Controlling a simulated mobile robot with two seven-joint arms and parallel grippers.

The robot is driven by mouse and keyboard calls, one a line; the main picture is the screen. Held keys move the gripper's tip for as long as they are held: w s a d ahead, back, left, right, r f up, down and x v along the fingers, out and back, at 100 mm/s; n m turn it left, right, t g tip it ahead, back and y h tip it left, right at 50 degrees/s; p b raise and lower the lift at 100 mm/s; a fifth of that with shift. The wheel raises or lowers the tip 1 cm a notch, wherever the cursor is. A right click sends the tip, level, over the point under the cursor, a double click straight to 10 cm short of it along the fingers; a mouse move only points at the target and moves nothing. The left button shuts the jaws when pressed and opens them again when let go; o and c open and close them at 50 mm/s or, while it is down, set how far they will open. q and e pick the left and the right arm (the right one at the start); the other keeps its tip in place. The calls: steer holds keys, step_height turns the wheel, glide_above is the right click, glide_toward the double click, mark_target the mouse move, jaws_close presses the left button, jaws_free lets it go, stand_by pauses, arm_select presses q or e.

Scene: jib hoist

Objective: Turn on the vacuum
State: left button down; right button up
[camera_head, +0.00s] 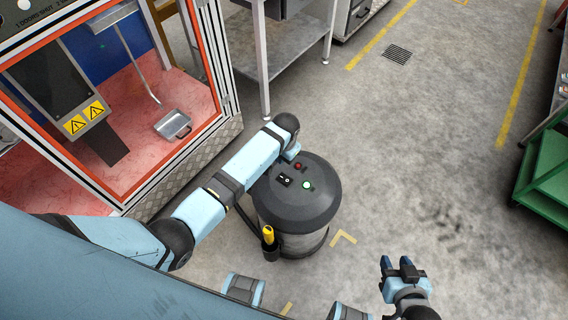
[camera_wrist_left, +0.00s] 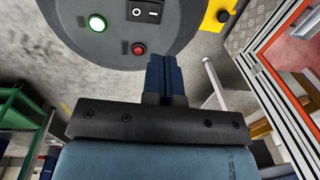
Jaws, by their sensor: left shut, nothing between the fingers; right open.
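The vacuum (camera_head: 322,207) is a round drum with a dark grey lid, standing on the floor at the centre of the head view. Its lid carries a black rocker switch (camera_head: 285,181), a red button or lamp (camera_head: 297,166) and a bright green one (camera_head: 306,185). The left wrist view shows the rocker (camera_wrist_left: 146,10), the red one (camera_wrist_left: 138,49) and the green one (camera_wrist_left: 97,22). My left gripper (camera_wrist_left: 166,62) is shut and empty, its fingertips near the red one; contact cannot be told. In the head view its fingers are mostly hidden. My right gripper (camera_head: 398,264) is open and empty, right of the vacuum.
A framed cabinet (camera_head: 205,95) with a red floor and a metal scoop stands left. A metal table (camera_head: 290,45) is behind the vacuum. A green shelf unit (camera_head: 545,170) stands at right. A yellow-handled item (camera_head: 268,236) is at the vacuum's side. The floor to the right is clear.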

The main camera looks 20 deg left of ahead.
arm_select(q)
steer(key=shift+a+r, duration=0.2)
steer(key=shift+r, duration=1.55)
